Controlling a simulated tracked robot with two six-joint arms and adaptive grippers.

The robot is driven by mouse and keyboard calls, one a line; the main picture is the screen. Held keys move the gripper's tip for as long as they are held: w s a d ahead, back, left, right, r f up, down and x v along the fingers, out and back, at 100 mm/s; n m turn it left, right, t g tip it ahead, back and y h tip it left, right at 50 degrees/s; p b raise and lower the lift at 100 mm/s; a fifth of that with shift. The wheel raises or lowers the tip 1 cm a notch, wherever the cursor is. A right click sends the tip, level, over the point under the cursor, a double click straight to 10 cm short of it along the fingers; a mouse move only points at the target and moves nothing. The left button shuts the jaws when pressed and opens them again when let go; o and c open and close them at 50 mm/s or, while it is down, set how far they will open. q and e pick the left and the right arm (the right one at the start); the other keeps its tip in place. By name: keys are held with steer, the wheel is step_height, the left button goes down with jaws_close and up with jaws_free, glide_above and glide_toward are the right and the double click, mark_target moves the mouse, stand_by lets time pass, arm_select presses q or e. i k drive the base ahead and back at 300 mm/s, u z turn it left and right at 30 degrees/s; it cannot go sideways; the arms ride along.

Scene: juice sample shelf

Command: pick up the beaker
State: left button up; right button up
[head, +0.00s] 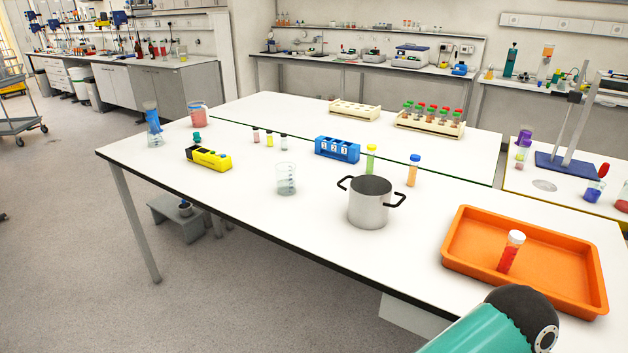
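A clear glass beaker (286,180) with graduation marks stands upright on the white table (240,215), left of a metal pot. It looks empty or nearly so. Another glass beaker (198,114) with pinkish-red contents stands at the table's back left. A third small glass vessel (155,138) stands near the left corner, with a blue object in or above it. A teal and black part of my arm shows at the bottom right, well apart from the clear beaker. Neither gripper is in view.
The pot (369,203) with black handles stands close right of the clear beaker. An orange tray (555,265) holds a red tube (511,252). A blue numbered block (337,149), a yellow device (208,158) and several small vials stand around. Table space in front of the beaker is clear.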

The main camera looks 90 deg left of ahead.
mark_target(286, 179)
steer(key=k, duration=1.6)
steer(key=z, duration=0.4)
steer(key=i, duration=0.15)
steer(key=u, duration=3.05)
steer(key=i, duration=1.15)
steer(key=z, duration=0.4)
